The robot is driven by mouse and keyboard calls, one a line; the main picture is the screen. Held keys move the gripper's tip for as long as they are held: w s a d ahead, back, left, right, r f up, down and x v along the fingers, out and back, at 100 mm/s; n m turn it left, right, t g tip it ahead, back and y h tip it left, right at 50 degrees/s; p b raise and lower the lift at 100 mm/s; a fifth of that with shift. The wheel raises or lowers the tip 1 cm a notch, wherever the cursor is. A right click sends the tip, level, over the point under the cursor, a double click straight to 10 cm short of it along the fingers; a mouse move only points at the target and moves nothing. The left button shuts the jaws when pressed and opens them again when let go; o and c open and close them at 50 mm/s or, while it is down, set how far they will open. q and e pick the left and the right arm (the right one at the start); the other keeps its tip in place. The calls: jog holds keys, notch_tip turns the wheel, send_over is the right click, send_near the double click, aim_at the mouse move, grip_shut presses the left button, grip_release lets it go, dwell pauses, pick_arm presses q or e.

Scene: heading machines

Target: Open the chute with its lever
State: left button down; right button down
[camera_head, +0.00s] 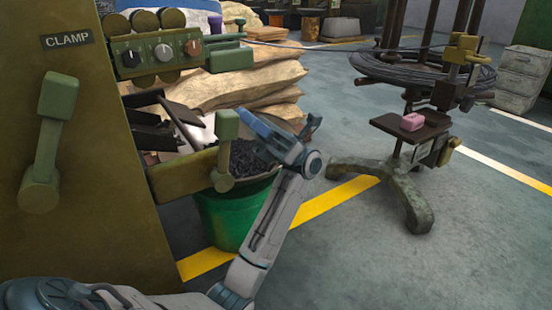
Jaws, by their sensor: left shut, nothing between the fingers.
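The chute (181,176) is an olive trough on the side of the green machine, above a green bucket. Its lever (226,150) has a block-shaped knob at the top and a round pivot at the bottom; it stands nearly upright. My left gripper (243,117) is shut and empty, just right of the lever's knob, with its fingers pointing up and left towards it. I cannot tell whether they touch. The chute's inside is partly hidden. My right gripper is out of view.
A similar lever (45,140) is on the machine's front under a CLAMP label (67,39). A knob panel (160,53) juts out above the chute. The green bucket (225,218) holds dark bits. Sacks (262,75) are behind. A footed stand (385,172) is at right, with open floor around.

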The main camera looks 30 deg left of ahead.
pick_arm(q)
jog(key=shift+s+a+r+t, duration=0.2)
jog(key=shift+s+r+t, duration=0.2)
jog(key=shift+s+t, duration=0.2)
jog(key=shift+s+a+r, duration=0.2)
jog(key=shift+s, duration=0.25)
